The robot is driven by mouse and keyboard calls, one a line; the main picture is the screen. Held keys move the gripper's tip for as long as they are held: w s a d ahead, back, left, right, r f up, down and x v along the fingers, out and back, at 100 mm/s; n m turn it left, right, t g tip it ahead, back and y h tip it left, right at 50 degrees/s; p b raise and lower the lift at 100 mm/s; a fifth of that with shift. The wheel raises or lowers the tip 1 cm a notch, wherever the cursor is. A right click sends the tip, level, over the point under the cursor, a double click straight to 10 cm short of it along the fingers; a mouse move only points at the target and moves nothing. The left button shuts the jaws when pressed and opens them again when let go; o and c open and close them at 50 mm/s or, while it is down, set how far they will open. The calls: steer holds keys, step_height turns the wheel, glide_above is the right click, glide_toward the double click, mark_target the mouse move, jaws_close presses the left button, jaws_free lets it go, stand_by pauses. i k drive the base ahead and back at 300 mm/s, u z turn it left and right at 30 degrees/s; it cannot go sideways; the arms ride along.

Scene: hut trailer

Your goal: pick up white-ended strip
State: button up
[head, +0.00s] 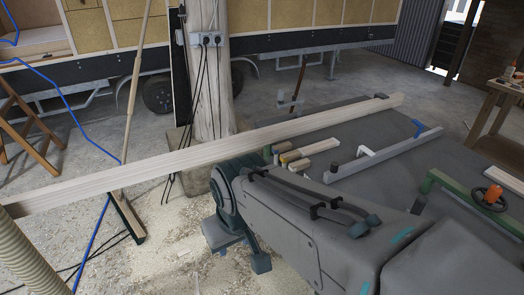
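I cannot tell for sure which piece is the white-ended strip. A short pale strip (318,147) lies on the grey work table (352,193), just beyond my arm. Small dark blocks with yellowish parts (289,157) lie by its left end. My gripper (242,250) hangs down at the end of my arm, left of the table, over the sawdust-covered floor. Its two fingertips look apart, with nothing seen between them. It is nearer to me than the short strip and to its left. My arm hides part of the table.
A long wooden beam (150,173) crosses the view and reaches over the table's far edge. A grey bar with a blue part (385,151) and a green clamp-like tool (468,190) lie on the right. A broom (128,215) and blue cable (92,240) are at left.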

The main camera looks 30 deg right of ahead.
mark_target(310, 150)
steer(key=u, duration=0.1)
steer(key=i, duration=1.55)
steer(key=z, duration=1.75)
steer(key=i, duration=0.8)
steer(key=z, duration=0.85)
